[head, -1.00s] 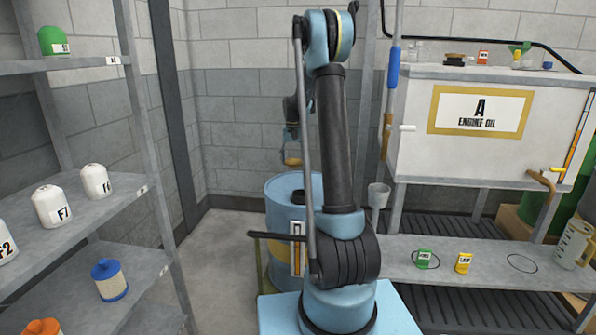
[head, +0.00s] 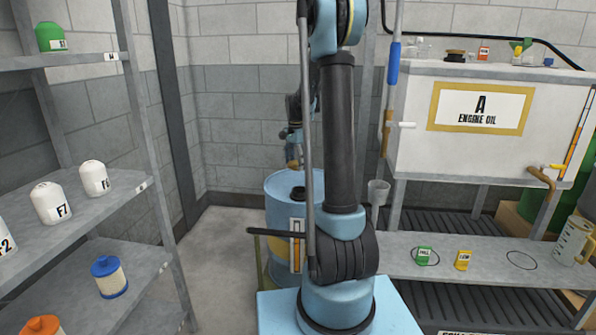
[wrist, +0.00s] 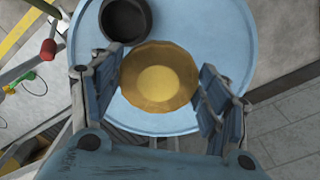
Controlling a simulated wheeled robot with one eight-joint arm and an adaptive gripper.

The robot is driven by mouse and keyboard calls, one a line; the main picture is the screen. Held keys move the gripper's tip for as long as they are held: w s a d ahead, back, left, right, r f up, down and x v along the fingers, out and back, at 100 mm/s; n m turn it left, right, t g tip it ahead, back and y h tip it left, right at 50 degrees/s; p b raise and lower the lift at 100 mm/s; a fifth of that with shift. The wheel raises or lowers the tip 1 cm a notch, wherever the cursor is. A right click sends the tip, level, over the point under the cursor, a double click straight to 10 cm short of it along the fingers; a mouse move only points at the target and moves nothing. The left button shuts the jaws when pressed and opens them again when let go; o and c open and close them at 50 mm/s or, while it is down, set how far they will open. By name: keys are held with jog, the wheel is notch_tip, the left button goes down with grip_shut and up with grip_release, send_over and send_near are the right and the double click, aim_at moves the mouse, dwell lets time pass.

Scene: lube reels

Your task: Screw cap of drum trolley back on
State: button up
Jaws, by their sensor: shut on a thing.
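The brass-coloured cap (wrist: 160,78) sits between the fingers of my gripper (wrist: 165,95) in the wrist view, and the gripper is shut on it. The cap appears over the light blue drum lid (wrist: 230,50). A dark round neck (wrist: 125,18) on the lid lies just beyond the cap, toward the upper left of that view. In the head view, my gripper (head: 293,150) hangs above the blue drum (head: 280,215) with the cap (head: 293,164) below it. The cap looks clear of the lid there. The dark neck (head: 298,192) is partly hidden by my arm.
A shelf (head: 115,200) with several bottles stands at the left. The engine oil tank (head: 475,140) and a bench (head: 450,250) with small cans stand at the right. Floor (head: 215,245) left of the drum is clear.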

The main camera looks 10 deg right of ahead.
jog(key=s+m, duration=0.6)
jog(key=shift+s+m, duration=0.3)
jog(key=shift+s, duration=0.1)
jog(key=shift+a+f, duration=0.1)
jog(key=shift+f, duration=0.2)
jog(key=shift+f, duration=2.65)
jog(key=shift+f, duration=0.55)
jog(key=m, duration=0.4)
jog(key=shift+w, duration=0.15)
jog(key=shift+m, duration=0.6)
